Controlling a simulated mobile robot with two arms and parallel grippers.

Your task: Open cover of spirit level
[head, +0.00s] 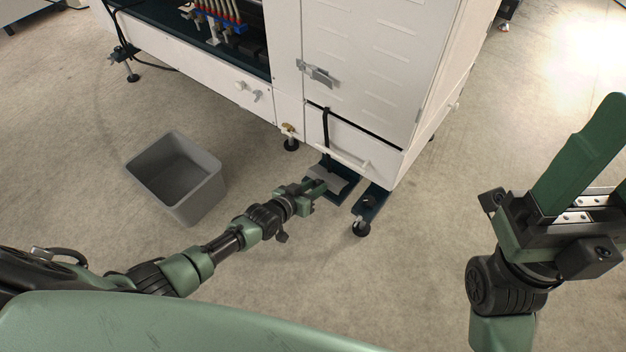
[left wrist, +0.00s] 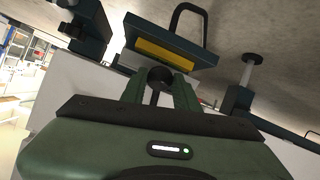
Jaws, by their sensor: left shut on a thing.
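The spirit level's place is at the foot of the white machine, where a small grey plate (head: 326,179), seemingly its cover, sits at the dark blue base. My left gripper (head: 312,187) reaches this plate from the front and is shut on a part there. In the left wrist view, my left fingers (left wrist: 160,92) are closed around or against a small dark round part (left wrist: 160,77). Just beyond them is a dark blue block with a yellow strip (left wrist: 165,54), perhaps the level. The grip's contact is partly hidden. My right gripper (head: 562,205) is raised at the right, away from the machine.
The white machine (head: 365,70) stands over the work spot. A black strap (head: 326,130) hangs down its front. A dark caster foot (head: 362,222) is just right of my left gripper. A grey open bin (head: 175,178) stands on the floor at left. Floor in front is clear.

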